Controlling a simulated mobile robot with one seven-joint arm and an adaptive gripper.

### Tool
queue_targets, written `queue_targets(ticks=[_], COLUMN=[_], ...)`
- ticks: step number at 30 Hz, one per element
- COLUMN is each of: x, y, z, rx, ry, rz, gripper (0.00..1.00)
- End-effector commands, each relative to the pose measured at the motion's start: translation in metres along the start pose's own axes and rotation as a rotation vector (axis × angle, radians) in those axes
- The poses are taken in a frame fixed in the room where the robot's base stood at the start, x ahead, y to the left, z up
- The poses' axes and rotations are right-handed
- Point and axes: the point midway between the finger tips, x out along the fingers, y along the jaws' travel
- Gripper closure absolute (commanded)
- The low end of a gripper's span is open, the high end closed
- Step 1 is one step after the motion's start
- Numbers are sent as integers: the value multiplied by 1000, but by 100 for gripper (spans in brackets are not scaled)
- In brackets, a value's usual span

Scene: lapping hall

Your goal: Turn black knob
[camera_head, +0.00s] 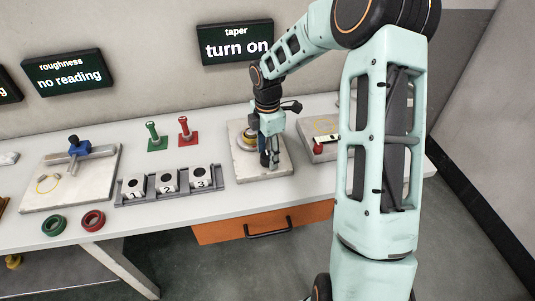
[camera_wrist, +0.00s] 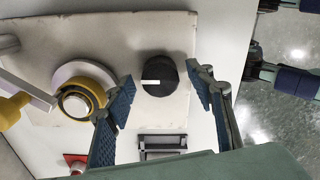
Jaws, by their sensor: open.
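The black knob (camera_wrist: 160,75) is round, with a white mark that points left in the wrist view. It sits on a pale stone plate (camera_wrist: 105,30), beside a brass-coloured round part on a pale disc (camera_wrist: 78,98). My gripper (camera_wrist: 161,76) is open, with one finger on each side of the knob and visible gaps between. Whether the fingertips reach down to its height is hard to tell. In the head view my gripper (camera_head: 268,158) is low over the plate (camera_head: 281,172) and largely hides the knob. A screen (camera_head: 237,43) above reads "taper turn on".
A grey rack (camera_head: 170,191) with numbered white blocks stands left of the plate, with green (camera_head: 153,137) and red (camera_head: 184,131) upright pieces behind. Another plate with a red knob (camera_head: 318,149) is at right, partly behind my arm. An orange drawer (camera_head: 215,232) is below.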

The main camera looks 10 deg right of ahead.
Motion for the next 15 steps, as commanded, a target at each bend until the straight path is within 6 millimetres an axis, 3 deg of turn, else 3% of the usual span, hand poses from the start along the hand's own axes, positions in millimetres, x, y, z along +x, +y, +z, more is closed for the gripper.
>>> queue_targets(ticks=[10,15], x=[4,4], y=[0,0], z=[0,0], rx=[0,0], ry=[-1,0], rz=[0,0], gripper=[50,69])
